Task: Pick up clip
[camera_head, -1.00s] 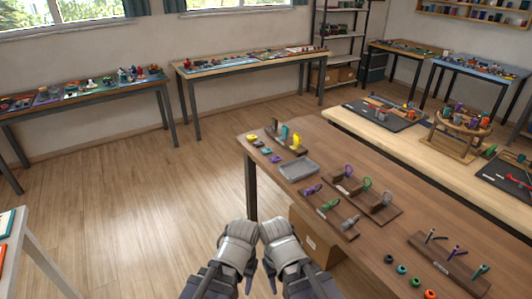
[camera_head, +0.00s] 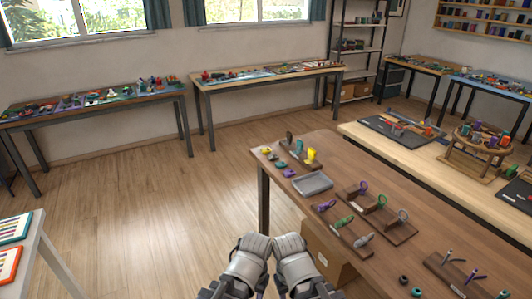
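My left gripper (camera_head: 262,291) and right gripper (camera_head: 276,291) are side by side at the bottom centre, off the table's left edge and apart from these pieces. My wrists largely hide the fingers.
A grey tray (camera_head: 312,184) lies near the stand. Wooden holders with looped tools (camera_head: 362,188) and a peg rack (camera_head: 452,274) stand nearer on the brown table (camera_head: 340,158). A cardboard box (camera_head: 322,250) is below its left edge. Open floor (camera_head: 150,210) lies left.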

